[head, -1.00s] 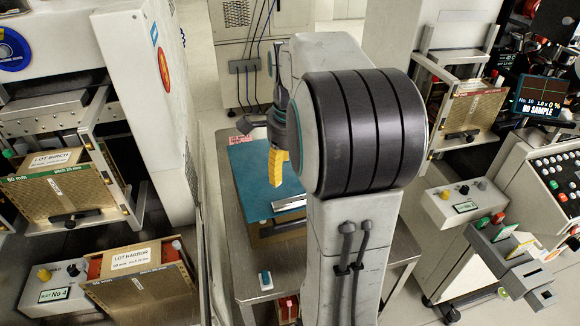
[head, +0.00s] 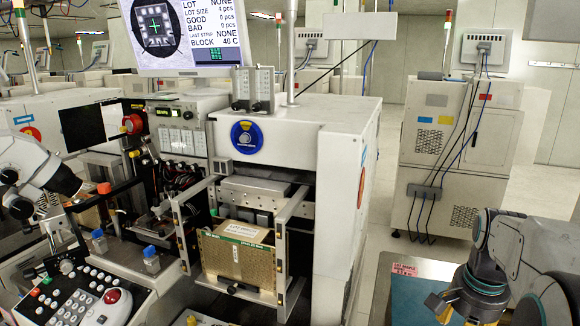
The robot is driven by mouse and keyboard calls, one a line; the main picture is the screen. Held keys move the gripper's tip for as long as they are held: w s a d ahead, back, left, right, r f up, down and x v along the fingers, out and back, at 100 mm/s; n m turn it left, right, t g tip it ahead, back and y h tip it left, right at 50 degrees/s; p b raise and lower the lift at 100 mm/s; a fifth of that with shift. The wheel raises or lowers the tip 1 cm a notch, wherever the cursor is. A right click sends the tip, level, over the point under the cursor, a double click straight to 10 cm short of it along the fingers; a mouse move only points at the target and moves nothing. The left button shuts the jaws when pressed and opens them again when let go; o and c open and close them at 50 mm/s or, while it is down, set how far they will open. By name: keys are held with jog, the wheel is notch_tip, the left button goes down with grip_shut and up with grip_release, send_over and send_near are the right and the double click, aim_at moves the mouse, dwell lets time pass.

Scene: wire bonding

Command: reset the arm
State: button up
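My arm shows at the lower right of the head view, with grey links and a dark, teal-ringed wrist. My gripper (head: 450,314) is at the bottom edge, below the wrist, where a bit of yellow shows. Its fingertips are cut off by the frame, so I cannot tell whether it is open or shut, or whether it holds anything. It hangs over or near a blue mat (head: 412,299) on a table. A pink label (head: 405,269) lies at the mat's far edge.
A white machine (head: 345,180) with a monitor (head: 187,35) stands left of the arm. A brown-sided magazine (head: 236,255) sits in its front frame. A control panel (head: 72,300) is at the lower left. A grey cabinet (head: 455,160) with cables stands behind. Floor shows between machine and cabinet.

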jog(key=s+a+f+n+p, duration=0.2)
jog(key=s+a+f+n, duration=0.1)
jog(key=s+a+n, duration=0.5)
jog(key=s+a+r+n+t+p, duration=0.2)
jog(key=s+a+r+n+p, duration=0.2)
jog(key=a+r, duration=0.5)
jog(key=shift+s+a+r+n+y+p, duration=0.15)
jog(key=shift+a+r+n+y+p, duration=0.2)
jog(key=shift+n+p, duration=0.65)
jog(key=shift+d+f, duration=0.1)
jog(key=shift+f, duration=0.05)
